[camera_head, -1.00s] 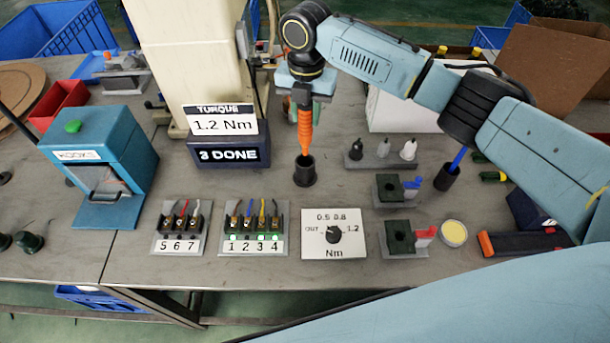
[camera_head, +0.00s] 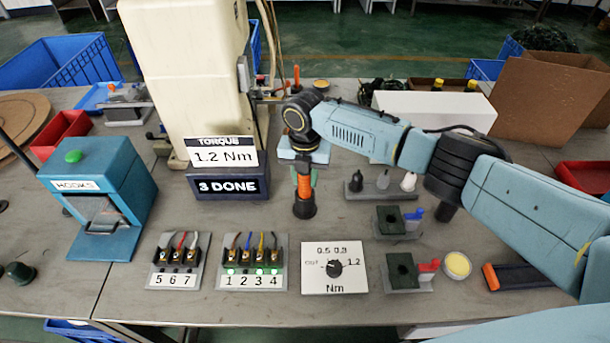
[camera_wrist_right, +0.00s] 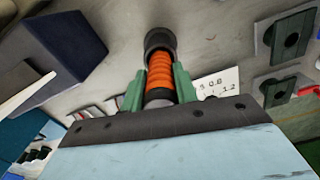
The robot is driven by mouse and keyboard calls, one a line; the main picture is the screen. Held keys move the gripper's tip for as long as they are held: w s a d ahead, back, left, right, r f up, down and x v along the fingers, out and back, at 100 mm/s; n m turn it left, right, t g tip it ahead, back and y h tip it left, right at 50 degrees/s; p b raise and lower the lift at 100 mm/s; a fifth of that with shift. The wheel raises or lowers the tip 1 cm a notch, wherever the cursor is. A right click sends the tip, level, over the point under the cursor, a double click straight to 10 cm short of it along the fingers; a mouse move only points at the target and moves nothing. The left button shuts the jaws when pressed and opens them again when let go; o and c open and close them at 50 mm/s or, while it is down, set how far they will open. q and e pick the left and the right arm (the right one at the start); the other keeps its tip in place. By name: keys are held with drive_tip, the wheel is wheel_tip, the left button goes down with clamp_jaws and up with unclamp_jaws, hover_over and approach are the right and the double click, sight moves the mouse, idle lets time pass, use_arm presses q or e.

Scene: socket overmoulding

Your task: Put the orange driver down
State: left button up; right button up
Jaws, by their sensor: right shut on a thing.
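The orange driver (camera_head: 304,185) stands upright in the head view, with its lower end in the black round holder (camera_head: 304,208). In the right wrist view the driver's ribbed orange body (camera_wrist_right: 160,73) runs to the dark holder (camera_wrist_right: 159,40). My right gripper (camera_head: 305,176) is shut on the driver, with its green fingers (camera_wrist_right: 159,88) on either side of it. How deep the driver sits in the holder is hidden. My left gripper is not in view.
A torque display (camera_head: 222,155) reads 1.2 Nm above a "3 DONE" sign (camera_head: 228,186). In front are terminal blocks 5 6 7 (camera_head: 176,265) and 1 2 3 4 (camera_head: 251,265), and a dial plate (camera_head: 334,283). A stand with several small bits (camera_head: 366,192) is to the right.

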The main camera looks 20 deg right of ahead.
drive_tip(key=shift+f, duration=0.1)
drive_tip(key=o, duration=1.1)
wheel_tip(320, 180, up, 12)
drive_tip(key=shift+r+p, duration=0.2)
drive_tip(key=shift+p, duration=0.3)
